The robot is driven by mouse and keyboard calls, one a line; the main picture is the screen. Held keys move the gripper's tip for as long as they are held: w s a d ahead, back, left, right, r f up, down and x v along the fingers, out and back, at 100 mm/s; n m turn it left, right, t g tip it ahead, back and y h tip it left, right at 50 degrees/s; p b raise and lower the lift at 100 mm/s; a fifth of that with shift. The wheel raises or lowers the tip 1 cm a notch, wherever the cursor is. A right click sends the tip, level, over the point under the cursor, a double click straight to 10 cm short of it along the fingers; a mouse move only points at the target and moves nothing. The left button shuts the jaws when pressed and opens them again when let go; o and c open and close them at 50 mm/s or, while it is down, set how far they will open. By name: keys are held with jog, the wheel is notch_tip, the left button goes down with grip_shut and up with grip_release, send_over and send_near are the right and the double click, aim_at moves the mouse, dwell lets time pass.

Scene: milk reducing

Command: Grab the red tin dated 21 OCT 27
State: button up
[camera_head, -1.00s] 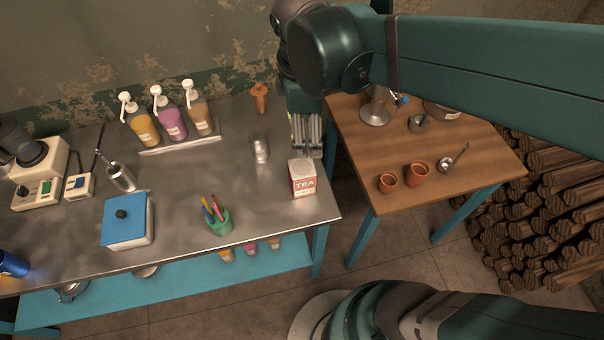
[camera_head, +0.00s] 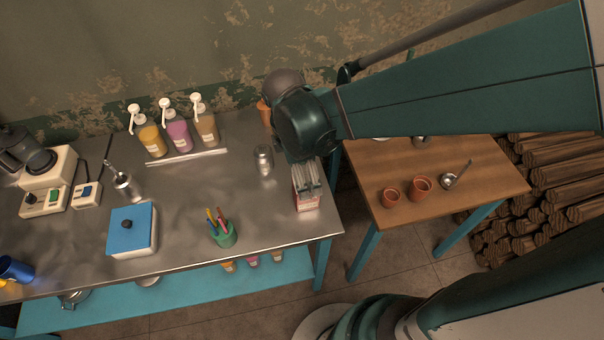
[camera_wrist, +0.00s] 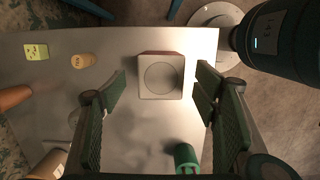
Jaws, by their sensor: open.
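The red tin (camera_head: 308,203), with a pale lid, stands upright near the right end of the metal table. My gripper (camera_head: 306,176) is above it and hides much of it in the head view. In the wrist view, the tin's square pale lid (camera_wrist: 160,77) lies between my gripper's two open fingers (camera_wrist: 160,88), with a gap on each side. The lid is nearer the upper part of that view than the palm. No date can be read on the tin in either view now.
A green pen cup (camera_head: 224,235) stands left of the tin, and a metal-topped shaker (camera_head: 264,160) behind it to the left. Several pump bottles (camera_head: 178,133) line the back. A blue-lidded box (camera_head: 131,229) is further left. The wooden table (camera_head: 440,187) is to the right.

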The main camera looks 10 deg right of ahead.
aim_at(307, 181)
jog(key=shift+f, duration=0.8)
jog(key=shift+d+f+b, duration=0.15)
jog(key=shift+f+b, duration=0.15)
jog(key=shift+f, duration=0.95)
jog(key=shift+s+d+f+b, duration=0.1)
jog(key=shift+f+b, duration=0.15)
jog(key=shift+f, duration=0.6)
jog(key=shift+w+d+f+b, duration=0.15)
jog(key=shift+f+b, duration=0.1)
jog(key=shift+f, duration=0.65)
jog(key=shift+s+d+f+b, duration=0.15)
jog(key=shift+f+b, duration=0.1)
jog(key=shift+f, duration=0.6)
jog(key=c, duration=1.1)
jog(key=shift+a+r, duration=0.1)
